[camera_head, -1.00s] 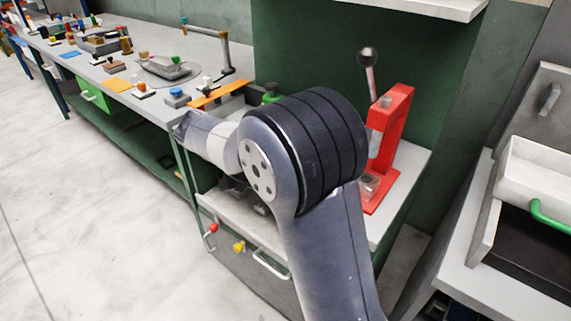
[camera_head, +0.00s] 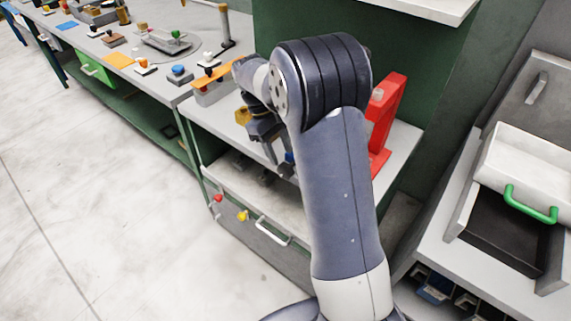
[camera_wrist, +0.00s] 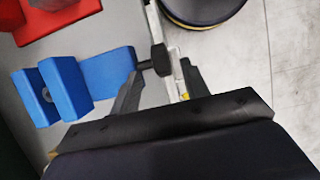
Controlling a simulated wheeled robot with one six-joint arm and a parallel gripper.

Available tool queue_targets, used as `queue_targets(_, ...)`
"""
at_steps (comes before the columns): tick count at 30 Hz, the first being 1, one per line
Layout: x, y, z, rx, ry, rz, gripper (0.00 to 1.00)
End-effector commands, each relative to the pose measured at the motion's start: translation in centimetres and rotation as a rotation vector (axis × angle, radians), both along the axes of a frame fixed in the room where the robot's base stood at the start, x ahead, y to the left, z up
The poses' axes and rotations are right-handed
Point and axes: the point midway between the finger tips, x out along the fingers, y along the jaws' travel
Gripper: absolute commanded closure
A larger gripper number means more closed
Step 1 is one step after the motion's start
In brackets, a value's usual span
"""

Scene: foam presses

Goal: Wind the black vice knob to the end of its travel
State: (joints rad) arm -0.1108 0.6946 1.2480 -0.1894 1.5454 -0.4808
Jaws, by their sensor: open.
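The blue vice (camera_wrist: 107,69) is on the grey bench top in the wrist view, with two upright jaws at left and a flat block toward my gripper. Its black knob (camera_wrist: 159,59) sticks out from the block on the right. My gripper (camera_wrist: 160,72) is open, with one finger on each side of the knob; I cannot tell whether either finger touches it. In the head view my gripper (camera_head: 269,150) points down over the bench, and only a small bit of the blue vice (camera_head: 289,158) shows beside my arm.
The red press (camera_head: 388,105) stands behind my arm, and its base (camera_wrist: 50,18) lies near the vice. A drawer unit with a green handle (camera_head: 531,205) is at right. A long bench with several small items is at upper left. The floor at left is clear.

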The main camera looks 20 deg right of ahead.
Motion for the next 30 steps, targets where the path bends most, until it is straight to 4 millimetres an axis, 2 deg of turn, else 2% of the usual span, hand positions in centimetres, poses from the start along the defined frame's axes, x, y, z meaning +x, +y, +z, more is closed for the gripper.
queue_targets(3,-0.8,-0.5,-2.1,-0.001,0.003,-0.001,0.56)
queue_targets(9,-1.5,-1.1,-4.3,-0.001,0.002,-0.002,0.56)
queue_targets(20,-1.7,-1.2,-4.9,-0.001,-0.001,-0.001,0.56)
queue_targets(30,-1.7,-1.2,-4.9,-0.001,-0.001,-0.001,0.83)
